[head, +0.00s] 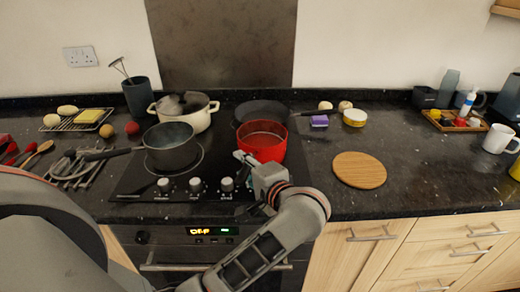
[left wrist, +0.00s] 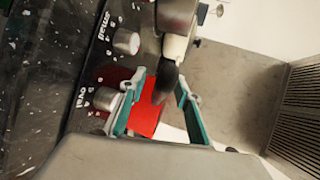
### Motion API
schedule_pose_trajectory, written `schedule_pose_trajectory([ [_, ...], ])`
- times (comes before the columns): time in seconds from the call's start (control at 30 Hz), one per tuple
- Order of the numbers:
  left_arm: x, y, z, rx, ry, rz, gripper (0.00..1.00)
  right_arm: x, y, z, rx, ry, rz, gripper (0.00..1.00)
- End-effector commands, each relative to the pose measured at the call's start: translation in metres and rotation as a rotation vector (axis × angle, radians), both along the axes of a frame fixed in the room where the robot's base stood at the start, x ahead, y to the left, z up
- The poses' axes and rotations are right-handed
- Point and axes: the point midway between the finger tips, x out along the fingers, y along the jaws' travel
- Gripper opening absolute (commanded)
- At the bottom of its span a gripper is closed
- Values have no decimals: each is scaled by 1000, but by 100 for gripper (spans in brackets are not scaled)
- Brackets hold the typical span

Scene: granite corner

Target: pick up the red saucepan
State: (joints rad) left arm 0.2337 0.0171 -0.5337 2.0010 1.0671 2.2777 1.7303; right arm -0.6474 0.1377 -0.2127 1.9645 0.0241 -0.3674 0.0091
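The red saucepan (head: 262,148) stands upright on the front right of the black hob. My left gripper (head: 243,159) is at the saucepan's front left side, close to its wall. In the left wrist view, the gripper's two teal-edged fingers (left wrist: 158,103) are apart. A red surface of the saucepan (left wrist: 145,118) shows between them, with a dark rounded part I cannot identify beside it. I cannot tell whether the fingers touch the saucepan. My right gripper is not in view.
A grey saucepan (head: 170,147) stands left of the red one. A lidded cream pot (head: 184,112) and a dark pan (head: 262,111) are behind. A round wooden board (head: 360,170) lies to the right. Hob knobs (head: 196,185) line the front. Counter right of the board is clear.

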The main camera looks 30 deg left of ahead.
Motion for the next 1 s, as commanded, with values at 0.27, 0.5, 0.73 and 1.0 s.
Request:
schedule_pose_trajectory([
  [0.27, 0, 0, 0, 0, 0, 0, 0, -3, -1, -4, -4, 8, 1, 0],
  [0.5, 0, 1, 4, 5, -8, 1, 0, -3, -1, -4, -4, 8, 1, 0],
  [0.73, 0, 0, 20, 3, -10, 1, 0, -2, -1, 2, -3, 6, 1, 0],
  [1.0, 0, 0, 67, 1, -12, 3, 0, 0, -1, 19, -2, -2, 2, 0],
])
